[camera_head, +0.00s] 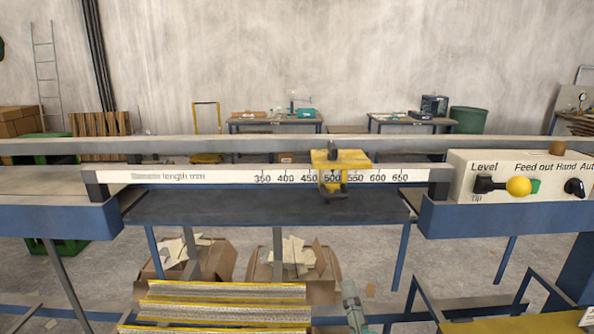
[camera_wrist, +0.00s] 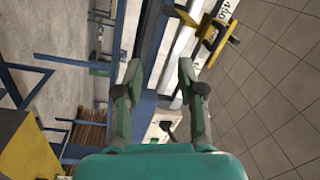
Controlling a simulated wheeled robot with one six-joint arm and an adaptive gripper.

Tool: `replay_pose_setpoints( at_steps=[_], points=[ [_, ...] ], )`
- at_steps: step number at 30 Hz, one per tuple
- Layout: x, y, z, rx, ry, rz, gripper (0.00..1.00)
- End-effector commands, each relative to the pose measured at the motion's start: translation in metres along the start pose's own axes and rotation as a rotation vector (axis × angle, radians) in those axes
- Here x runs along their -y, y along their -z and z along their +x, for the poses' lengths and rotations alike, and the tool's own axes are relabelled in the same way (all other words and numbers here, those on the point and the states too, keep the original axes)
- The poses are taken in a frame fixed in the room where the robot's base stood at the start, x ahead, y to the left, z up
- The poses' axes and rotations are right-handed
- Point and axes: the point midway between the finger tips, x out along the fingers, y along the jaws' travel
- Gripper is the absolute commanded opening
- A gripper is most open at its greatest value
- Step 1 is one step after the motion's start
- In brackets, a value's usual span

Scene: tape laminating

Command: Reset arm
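My gripper (camera_wrist: 160,88) shows in the wrist view with its two green fingers apart and nothing between them. In the head view a grey-green part that looks like the end of my arm (camera_head: 353,306) shows low, right of the yellow-edged strips. The machine's white length scale (camera_head: 210,177) runs across the middle of the head view. A yellow slider (camera_head: 341,159) sits on it near 500; it also shows at the upper right in the wrist view (camera_wrist: 212,35). My gripper is apart from the scale and slider.
A control panel (camera_head: 465,193) with a yellow-knobbed lever (camera_head: 518,186) is at the right. Yellow-edged strips (camera_head: 225,314) lie at the bottom. Cardboard boxes (camera_head: 205,263) with scraps stand under the dark bench (camera_head: 250,205). Blue frame legs surround the lower area.

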Motion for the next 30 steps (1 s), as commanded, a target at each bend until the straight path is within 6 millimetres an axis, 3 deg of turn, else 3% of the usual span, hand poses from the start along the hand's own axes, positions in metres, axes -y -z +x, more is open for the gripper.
replay_pose_setpoints(
  at_steps=[1, 3, 15, 21, 30],
  points=[
    [-0.02, -0.003, -0.01, 0.01, -0.019, -0.047, 0.39],
    [-0.04, -0.006, -0.022, 0.024, -0.031, -0.113, 0.39],
    [-0.138, -0.015, -0.113, 0.102, -0.094, -0.461, 0.39],
    [-0.174, -0.017, -0.167, 0.141, -0.122, -0.619, 0.39],
    [-0.209, -0.015, -0.255, 0.198, -0.166, -0.838, 0.39]
  ],
)
